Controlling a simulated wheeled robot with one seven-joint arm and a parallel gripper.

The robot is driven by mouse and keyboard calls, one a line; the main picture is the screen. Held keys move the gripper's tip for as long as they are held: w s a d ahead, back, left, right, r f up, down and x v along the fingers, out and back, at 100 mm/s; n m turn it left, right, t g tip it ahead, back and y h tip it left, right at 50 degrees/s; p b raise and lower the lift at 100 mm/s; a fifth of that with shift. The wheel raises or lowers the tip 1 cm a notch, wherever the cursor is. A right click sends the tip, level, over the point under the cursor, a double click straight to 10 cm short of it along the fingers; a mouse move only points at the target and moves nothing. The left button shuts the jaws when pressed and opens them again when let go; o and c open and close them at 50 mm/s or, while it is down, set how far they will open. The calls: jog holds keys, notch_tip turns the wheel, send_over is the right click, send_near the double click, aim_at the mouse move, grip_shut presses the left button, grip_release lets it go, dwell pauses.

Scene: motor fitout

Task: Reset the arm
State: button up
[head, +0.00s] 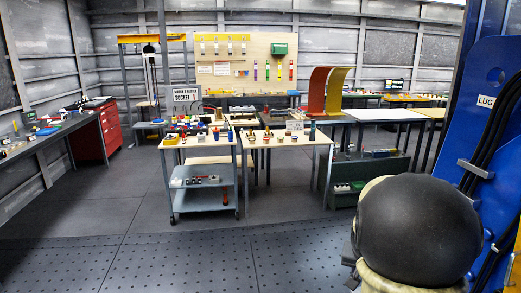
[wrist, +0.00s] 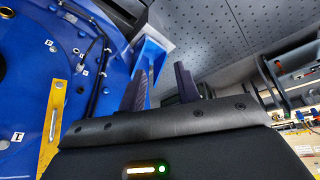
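My gripper (wrist: 160,84) shows in the wrist view with its two dark fingers apart and nothing between them. A blue structure (wrist: 82,60) with black cables and small letter labels fills the left of that view, close behind the fingers. I cannot tell whether a finger touches it. In the head view, a large dark rounded part of my arm with cream edges stands at the lower right, in front of the blue panel (head: 488,65) marked "LUG". My gripper does not show in the head view.
A grey cart (head: 203,174) and a pale table (head: 300,142) with small parts stand mid-room. A workbench (head: 50,138) and a red drawer cabinet (head: 90,140) are at left. A pegboard (head: 240,62) is at the back. The floor (head: 130,245) in front is clear.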

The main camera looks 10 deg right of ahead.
jog(key=s+a+f+n+y, duration=0.1)
jog(key=s+a+f+n, duration=0.1)
jog(key=a, duration=0.9)
jog(key=s+a+f+n+y, duration=0.2)
jog(key=s+a+n, duration=0.3)
jog(key=a, duration=0.6)
jog(key=shift+s+a+f+n+g, duration=0.35)
jog(key=shift+s+f, duration=0.15)
jog(key=shift+s, duration=0.65)
jog(key=shift+d, duration=0.1)
